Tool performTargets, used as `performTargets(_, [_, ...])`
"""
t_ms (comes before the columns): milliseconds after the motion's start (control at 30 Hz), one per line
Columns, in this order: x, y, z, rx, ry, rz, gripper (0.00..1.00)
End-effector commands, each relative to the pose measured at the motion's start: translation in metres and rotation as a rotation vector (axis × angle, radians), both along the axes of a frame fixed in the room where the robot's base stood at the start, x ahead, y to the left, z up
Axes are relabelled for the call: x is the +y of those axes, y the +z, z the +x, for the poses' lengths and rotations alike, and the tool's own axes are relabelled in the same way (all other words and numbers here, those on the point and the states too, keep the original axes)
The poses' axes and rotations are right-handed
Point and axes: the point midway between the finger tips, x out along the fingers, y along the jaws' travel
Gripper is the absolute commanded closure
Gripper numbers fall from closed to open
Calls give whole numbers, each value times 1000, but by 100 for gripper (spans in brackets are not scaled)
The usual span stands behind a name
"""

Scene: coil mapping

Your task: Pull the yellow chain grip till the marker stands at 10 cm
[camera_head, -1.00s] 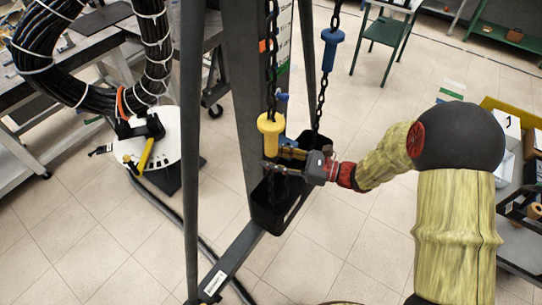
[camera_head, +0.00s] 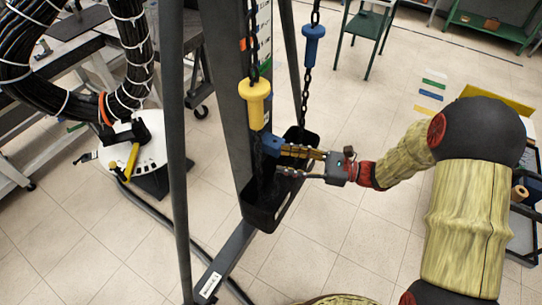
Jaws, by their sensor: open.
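The yellow chain grip (camera_head: 255,103) hangs on a dark chain in front of the grey post, in the left middle of the head view. An orange marker (camera_head: 243,44) shows beside a white scale strip (camera_head: 265,35) on the post. The scale's figures are too small to read, and the chain partly covers the marker area. My gripper (camera_head: 283,160) is open, below and to the right of the yellow grip and apart from it. Its fingers point left over the black bin; I cannot tell whether they touch the chain hanging below the grip.
A blue chain grip (camera_head: 313,45) hangs on a second chain to the right. The black bin (camera_head: 272,215) stands below at the post. A slanted grey leg (camera_head: 175,150) stands at left, with a cable coil (camera_head: 137,50) beyond.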

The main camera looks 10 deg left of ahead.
Motion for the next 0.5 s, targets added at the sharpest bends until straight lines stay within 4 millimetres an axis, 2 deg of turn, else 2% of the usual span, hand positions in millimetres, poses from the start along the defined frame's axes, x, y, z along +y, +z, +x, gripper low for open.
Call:
performTargets(33, [-9,0,0,0,-5,0,54])
performTargets(200, [-25,0,-1,0,-1,0,54])
performTargets(500, [-30,0,-2,0,0,0,54])
